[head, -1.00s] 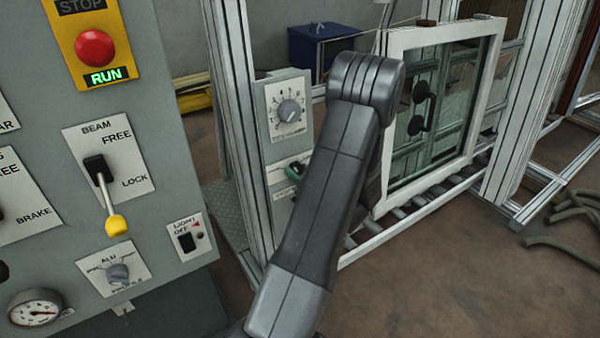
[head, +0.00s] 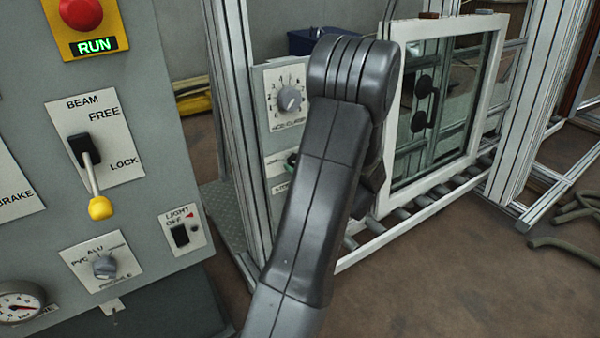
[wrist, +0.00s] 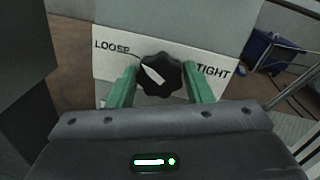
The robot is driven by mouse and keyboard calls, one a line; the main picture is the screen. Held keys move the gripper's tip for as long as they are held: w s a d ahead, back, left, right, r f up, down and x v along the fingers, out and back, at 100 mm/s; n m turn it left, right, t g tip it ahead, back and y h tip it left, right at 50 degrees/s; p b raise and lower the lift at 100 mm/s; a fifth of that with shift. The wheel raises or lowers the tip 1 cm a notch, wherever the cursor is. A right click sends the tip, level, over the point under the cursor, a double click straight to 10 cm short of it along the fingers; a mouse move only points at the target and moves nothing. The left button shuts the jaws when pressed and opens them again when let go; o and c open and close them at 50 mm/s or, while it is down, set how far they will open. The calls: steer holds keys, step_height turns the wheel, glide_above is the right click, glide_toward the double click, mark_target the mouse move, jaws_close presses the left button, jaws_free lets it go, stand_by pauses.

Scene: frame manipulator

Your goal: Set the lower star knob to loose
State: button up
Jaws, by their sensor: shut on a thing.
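The black star knob (wrist: 152,69) sits on a white plate (wrist: 113,66) in the wrist view, with LOOSE printed at left and TIGHT at right. Its white pointer bar slants, with its upper end to the upper left, on the LOOSE side. My gripper (wrist: 161,78) is shut on the knob, with one green finger on each side.
A numbered dial (head: 289,99) sits above the lower plate. A glazed white window frame (head: 394,120) stands on rollers to the right. The control panel (head: 150,240) with a yellow-tipped lever (head: 100,207) is at left. A blue box (wrist: 265,50) stands on the floor behind.

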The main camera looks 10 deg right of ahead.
steer(key=shift+f+n+g+b, duration=0.1)
steer(key=shift+n+g+b, duration=0.2)
steer(key=shift+n+b, duration=1.3)
steer(key=shift+n, duration=0.3)
steer(key=o, duration=1)
steer(key=p+v, duration=0.2)
steer(key=v, duration=1.2)
steer(key=shift+w, duration=0.15)
